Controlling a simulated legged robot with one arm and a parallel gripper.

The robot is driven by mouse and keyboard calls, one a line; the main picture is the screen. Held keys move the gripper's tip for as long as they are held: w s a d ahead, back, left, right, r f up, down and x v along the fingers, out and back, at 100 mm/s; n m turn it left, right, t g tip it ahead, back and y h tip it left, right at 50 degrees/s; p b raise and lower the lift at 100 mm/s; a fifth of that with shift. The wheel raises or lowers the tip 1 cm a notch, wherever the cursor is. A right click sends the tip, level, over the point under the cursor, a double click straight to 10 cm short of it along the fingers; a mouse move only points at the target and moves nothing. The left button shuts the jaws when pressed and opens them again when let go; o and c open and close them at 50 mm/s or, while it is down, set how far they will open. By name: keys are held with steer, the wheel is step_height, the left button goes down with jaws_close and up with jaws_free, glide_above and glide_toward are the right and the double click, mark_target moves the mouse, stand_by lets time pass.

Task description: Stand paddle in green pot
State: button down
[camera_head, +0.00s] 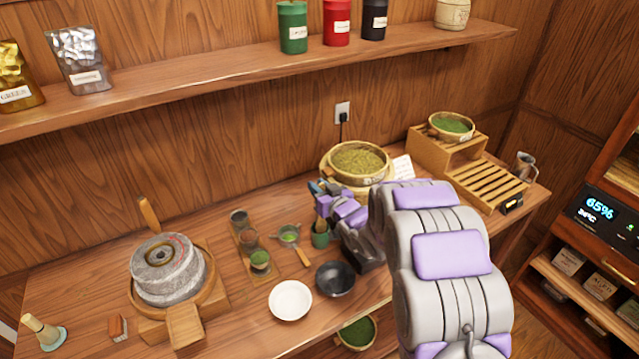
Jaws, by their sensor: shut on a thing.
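The green pot (320,238) is a small dark green cup on the table, left of my forearm. My gripper (320,196) is just above it, shut on the paddle (323,208). Only a short brown wooden part of the paddle shows, roughly upright over the pot's mouth. I cannot tell whether its lower end is inside the pot or just above it. My gripper and wrist hide the rest of the paddle.
A white bowl (290,300) and a black bowl (335,278) stand in front of the pot. A strainer (289,234) and small cups on a wooden tray (240,234) are left. A basket of tea (358,160) stands behind. A stone mill (168,268) is far left.

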steer(key=shift+a+f, duration=0.35)
steer(key=shift+f, duration=0.15)
steer(key=c, duration=1.1)
jaws_free()
steer(key=shift+d, duration=0.25)
steer(key=shift+o, duration=1.1)
steer(key=shift+a, duration=0.2)
steer(key=shift+a, duration=0.1)
